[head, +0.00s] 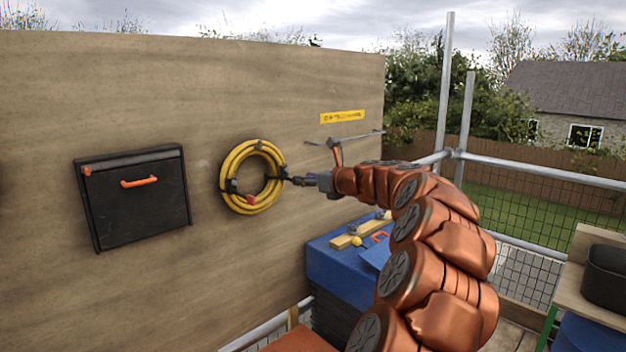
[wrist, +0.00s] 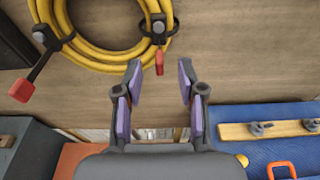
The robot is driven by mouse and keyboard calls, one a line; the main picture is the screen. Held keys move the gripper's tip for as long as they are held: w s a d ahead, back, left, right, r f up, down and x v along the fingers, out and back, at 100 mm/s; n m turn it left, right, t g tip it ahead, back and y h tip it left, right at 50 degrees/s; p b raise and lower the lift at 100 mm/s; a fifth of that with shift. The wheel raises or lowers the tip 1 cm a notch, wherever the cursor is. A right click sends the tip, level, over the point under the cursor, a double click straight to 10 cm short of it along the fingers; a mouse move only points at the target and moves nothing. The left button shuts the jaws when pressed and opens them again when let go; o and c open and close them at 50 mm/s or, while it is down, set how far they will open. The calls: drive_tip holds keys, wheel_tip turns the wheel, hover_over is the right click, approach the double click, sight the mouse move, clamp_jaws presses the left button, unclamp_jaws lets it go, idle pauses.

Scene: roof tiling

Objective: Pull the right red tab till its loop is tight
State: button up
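A coil of yellow hose (head: 232,165) hangs on the wooden wall; its lower part fills the top of the wrist view (wrist: 95,50). Two black loops go around the hose there. The right loop (wrist: 157,28) has a small red tab (wrist: 159,65) hanging down from it. The left loop (wrist: 45,36) has a larger-looking red tab (wrist: 20,90) on a black strap. My gripper (wrist: 161,78) is open and empty, its fingertips either side of the right tab in the picture; I cannot tell the depth gap. In the head view my gripper (head: 293,181) is at the coil's right edge.
A black box with an orange handle (head: 138,182) is on the wall left of the coil. A blue-covered surface (head: 330,262) below right holds a wooden strip with metal fittings (wrist: 265,129) and an orange handle-shaped piece (wrist: 281,165). A metal bar (head: 355,138) sticks out above my gripper.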

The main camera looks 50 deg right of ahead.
drive_tip(key=shift+x, duration=2.4)
clamp_jaws()
